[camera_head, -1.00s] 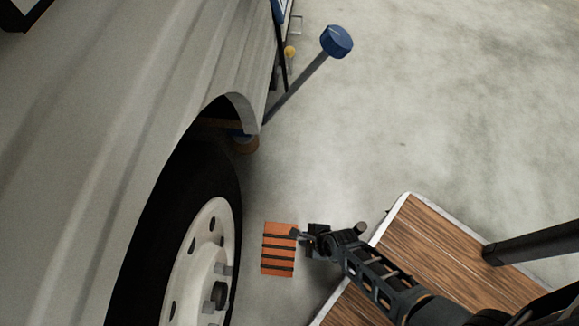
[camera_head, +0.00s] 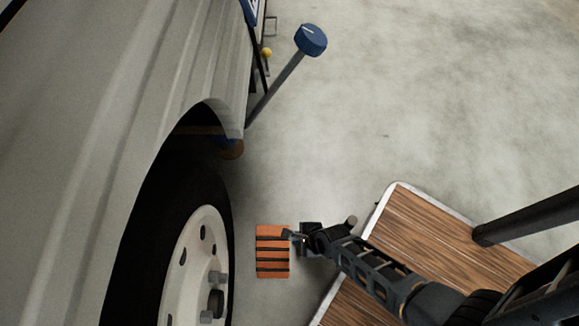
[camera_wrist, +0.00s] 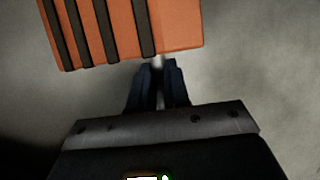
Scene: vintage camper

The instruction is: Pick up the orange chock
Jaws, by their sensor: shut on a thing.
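The orange chock (camera_head: 272,263) has dark cross stripes. In the head view it is beside the camper's wheel, with a strip of floor between them. My gripper (camera_head: 296,236) reaches it from the right and meets its upper right corner. In the wrist view the chock (camera_wrist: 182,25) fills the top, and my gripper (camera_wrist: 158,68) is shut on its near edge, with the fingers close together. The exact grip is partly hidden by the chock. I cannot tell whether the chock is clear of the floor.
The camper's tyre (camera_head: 150,240) and white wheel rim (camera_head: 192,265) stand close on the left. A wood-topped platform (camera_head: 440,230) with a pale edge is at the lower right. A jack-like bar with a blue head (camera_head: 311,40) sticks out above. The concrete floor at upper right is open.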

